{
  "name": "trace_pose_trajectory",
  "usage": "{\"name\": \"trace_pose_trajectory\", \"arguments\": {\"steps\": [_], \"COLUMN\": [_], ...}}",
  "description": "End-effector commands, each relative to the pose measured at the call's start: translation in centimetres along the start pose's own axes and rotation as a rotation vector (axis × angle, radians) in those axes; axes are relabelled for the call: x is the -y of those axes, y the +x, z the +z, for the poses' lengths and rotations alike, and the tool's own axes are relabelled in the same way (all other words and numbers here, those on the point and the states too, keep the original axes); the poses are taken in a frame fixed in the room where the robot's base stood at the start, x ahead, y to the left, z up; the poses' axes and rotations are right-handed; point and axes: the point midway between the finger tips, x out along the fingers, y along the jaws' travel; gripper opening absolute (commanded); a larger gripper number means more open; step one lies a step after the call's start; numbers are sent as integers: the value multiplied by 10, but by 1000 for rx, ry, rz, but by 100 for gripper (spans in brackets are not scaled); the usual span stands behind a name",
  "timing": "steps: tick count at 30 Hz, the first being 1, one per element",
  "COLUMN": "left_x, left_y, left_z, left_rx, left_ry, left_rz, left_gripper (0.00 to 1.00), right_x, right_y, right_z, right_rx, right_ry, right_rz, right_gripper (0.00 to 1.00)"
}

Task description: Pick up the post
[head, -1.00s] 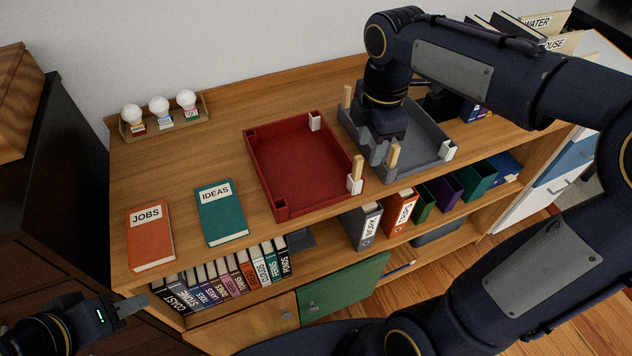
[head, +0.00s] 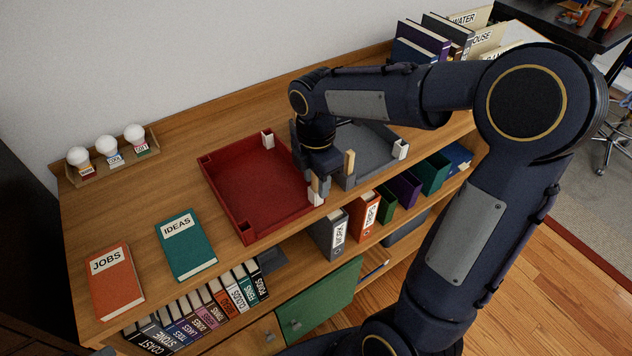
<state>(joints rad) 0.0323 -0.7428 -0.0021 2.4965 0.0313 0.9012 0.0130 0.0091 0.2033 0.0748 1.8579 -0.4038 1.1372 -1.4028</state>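A tan wooden post (head: 314,183) stands at the front right corner of the red tray (head: 228,224), beside a white corner piece (head: 317,198). My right gripper (head: 322,176) points down between the two trays, close to both posts. Its fingers are dark and partly hidden, so I cannot tell whether they are open or touch a post. The grey tray's back left corner is hidden behind my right arm. Only a small tip of my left gripper (head: 105,351) shows at the bottom edge.
An orange JOBS book (head: 115,282) and a teal IDEAS book (head: 186,245) lie on the left of the wooden top. A bulb rack (head: 112,165) stands at the back left. Upright books (head: 420,45) stand at the back right.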

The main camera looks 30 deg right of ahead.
Motion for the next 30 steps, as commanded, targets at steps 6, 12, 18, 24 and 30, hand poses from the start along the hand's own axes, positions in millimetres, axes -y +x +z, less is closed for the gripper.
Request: {"name": "trace_pose_trajectory", "arguments": {"steps": [6, 12, 18, 24, 30], "left_x": [0, 0, 0, 0, 0], "left_y": [0, 0, 0, -1, -1], "left_z": [0, 0, 0, 0, 0], "left_rx": [0, 0, 0, 0, 0], "left_ry": [0, 0, 0, 0, 0], "left_rz": [0, 0, 0, 0, 0], "left_gripper": [36, 36, 36, 36, 36], "right_x": [0, 0, 0, -1, 6], "right_y": [0, 0, -1, -11, -40], "right_z": [0, 0, 0, 0, -1], "right_rx": [0, 0, 0, -1, 0], "right_ry": [0, 0, 0, 0, -1], "right_rz": [0, 0, 0, 2, 6], "right_gripper": [16, 0, 0, 0, 0]}}
